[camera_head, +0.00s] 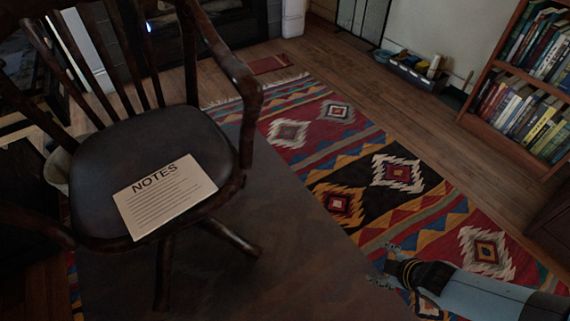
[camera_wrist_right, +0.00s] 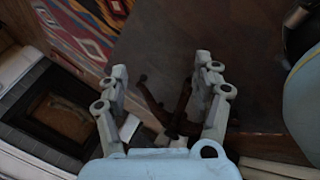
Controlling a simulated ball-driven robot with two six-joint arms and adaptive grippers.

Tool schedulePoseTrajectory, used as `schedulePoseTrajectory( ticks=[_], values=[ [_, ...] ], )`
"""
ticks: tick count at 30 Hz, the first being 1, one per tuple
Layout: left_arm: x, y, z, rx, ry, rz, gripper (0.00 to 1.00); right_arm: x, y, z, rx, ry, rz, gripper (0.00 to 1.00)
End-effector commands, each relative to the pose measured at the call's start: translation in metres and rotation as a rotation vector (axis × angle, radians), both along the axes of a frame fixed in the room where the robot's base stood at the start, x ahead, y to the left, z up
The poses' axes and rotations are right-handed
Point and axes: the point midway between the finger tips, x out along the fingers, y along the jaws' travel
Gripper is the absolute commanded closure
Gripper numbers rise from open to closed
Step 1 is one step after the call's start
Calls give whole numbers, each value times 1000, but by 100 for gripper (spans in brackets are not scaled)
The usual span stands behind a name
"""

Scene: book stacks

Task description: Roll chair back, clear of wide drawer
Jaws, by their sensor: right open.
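A dark wooden chair (camera_head: 150,150) with a slatted back, curved arms and a dark seat stands at the left in the head view. Its splayed legs rest on the floor. A pale sheet headed NOTES (camera_head: 166,196) lies on the seat. My right gripper (camera_head: 382,264) is at the lower right, over the patterned rug, well apart from the chair. Its two fingers are spread and empty, as the right wrist view (camera_wrist_right: 160,76) also shows. Dark wooden curved pieces show between and beyond the fingers there. No wide drawer can be clearly made out. My left gripper does not show.
A colourful patterned rug (camera_head: 340,150) runs diagonally across the floor. A bookcase (camera_head: 508,100) stands at the right. A low tray of small items (camera_head: 412,72) sits by the wall. Bare dark floor (camera_head: 310,250) lies between the chair and my right gripper.

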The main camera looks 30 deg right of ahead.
Motion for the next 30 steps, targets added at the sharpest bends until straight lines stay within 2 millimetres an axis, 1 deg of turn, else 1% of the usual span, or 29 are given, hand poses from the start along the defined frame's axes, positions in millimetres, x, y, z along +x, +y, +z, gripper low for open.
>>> schedulePoseTrajectory(
  ticks=[1, 2, 3, 5, 6, 8, 9, 11, 12, 14, 15, 16, 18, 21, 24, 30],
  values=[
    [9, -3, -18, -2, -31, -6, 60, 39, -9, -9, -80, -76, 130, 33],
    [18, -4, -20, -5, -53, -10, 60, 63, -12, -3, -135, -126, 214, 33],
    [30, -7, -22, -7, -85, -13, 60, 95, -15, 5, -217, -195, 329, 33],
    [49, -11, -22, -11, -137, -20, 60, 142, -17, 22, -362, -300, 509, 33],
    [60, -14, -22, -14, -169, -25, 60, 172, -15, 35, -473, -374, 633, 33],
    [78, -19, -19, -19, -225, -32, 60, 214, -7, 57, -669, -491, 827, 33],
    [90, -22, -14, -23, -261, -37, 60, 238, 1, 74, -810, -567, 950, 33],
    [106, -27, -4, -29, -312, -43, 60, 264, 17, 97, -1024, -673, 1116, 33],
    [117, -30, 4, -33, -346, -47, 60, 276, 29, 111, -1163, -735, 1211, 33],
    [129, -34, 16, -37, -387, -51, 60, 289, 47, 131, -1359, -821, 1328, 33],
    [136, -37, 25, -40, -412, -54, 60, 295, 59, 142, -1479, -870, 1389, 33],
    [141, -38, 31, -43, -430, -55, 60, 297, 66, 149, -1561, -902, 1426, 33],
    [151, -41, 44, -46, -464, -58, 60, 300, 82, 163, -1724, -964, 1493, 33],
    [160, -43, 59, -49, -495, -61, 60, 301, 96, 176, -1878, -1019, 1541, 33],
    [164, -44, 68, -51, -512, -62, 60, 301, 102, 184, -1950, -1041, 1558, 33],
    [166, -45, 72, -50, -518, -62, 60, 302, 103, 189, -1961, -1045, 1556, 33]
  ],
)
